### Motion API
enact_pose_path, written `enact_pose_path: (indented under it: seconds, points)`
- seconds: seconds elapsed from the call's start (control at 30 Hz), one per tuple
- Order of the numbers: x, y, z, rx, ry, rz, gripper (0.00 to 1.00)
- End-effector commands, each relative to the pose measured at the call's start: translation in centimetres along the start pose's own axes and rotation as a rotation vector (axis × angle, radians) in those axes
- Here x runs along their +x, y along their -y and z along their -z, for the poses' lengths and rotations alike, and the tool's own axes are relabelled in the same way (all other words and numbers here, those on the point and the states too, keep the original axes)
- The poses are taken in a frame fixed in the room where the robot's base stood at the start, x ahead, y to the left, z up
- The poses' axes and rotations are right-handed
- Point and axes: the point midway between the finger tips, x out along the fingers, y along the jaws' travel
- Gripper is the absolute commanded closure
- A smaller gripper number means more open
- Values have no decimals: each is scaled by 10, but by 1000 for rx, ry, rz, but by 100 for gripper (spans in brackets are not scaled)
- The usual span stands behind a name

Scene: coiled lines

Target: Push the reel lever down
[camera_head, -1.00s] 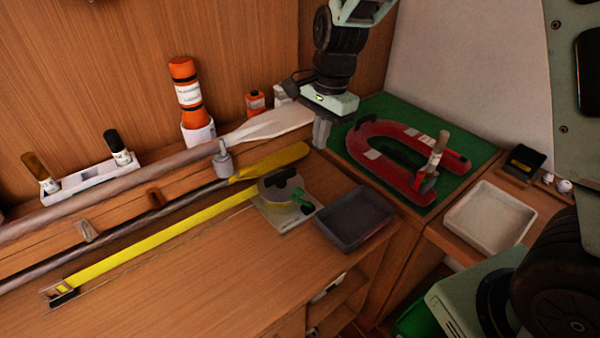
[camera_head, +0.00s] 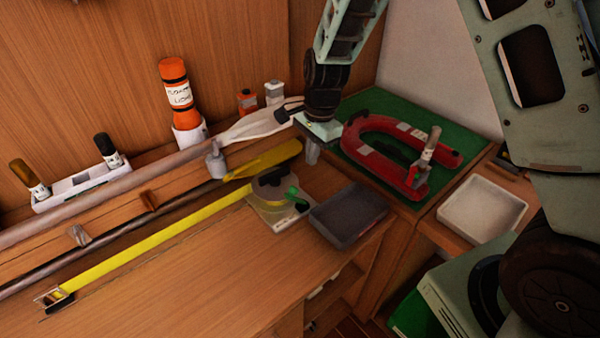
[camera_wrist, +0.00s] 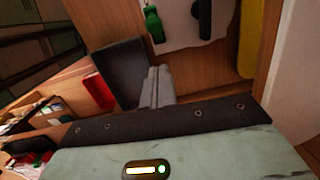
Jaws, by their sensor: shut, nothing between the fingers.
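The reel (camera_head: 272,187) is a round yellow and grey drum on a pale base plate at the right end of the yellow strap (camera_head: 155,240). Its green lever (camera_head: 295,198) sticks out on the reel's right side. The lever also shows at the top of the wrist view (camera_wrist: 154,24), beside a dark part of the reel. My gripper (camera_head: 312,157) is shut and empty, pointing down behind and to the right of the reel, apart from the lever. Its closed fingers show in the wrist view (camera_wrist: 157,86), with the lever beyond their tips.
A dark tray (camera_head: 348,216) stands just right of the reel. Paddles (camera_head: 265,160) lie behind it. A red horseshoe-shaped piece (camera_head: 380,160) lies on a green mat at the right, near a white tray (camera_head: 484,208). The front of the bench is clear.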

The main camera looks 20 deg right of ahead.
Motion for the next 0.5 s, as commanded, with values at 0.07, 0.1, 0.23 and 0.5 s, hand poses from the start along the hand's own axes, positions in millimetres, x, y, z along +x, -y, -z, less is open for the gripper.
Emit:
enact_pose_path:
  seconds: [0.07, 0.1, 0.23, 0.5]
  points:
    - [16, -1, 0, 3, 1, -5, 100]
    - [24, -1, 0, 3, 1, -6, 100]
    - [39, -1, -12, -2, 1, -4, 100]
    - [58, -1, -27, 1, 0, -1, 100]
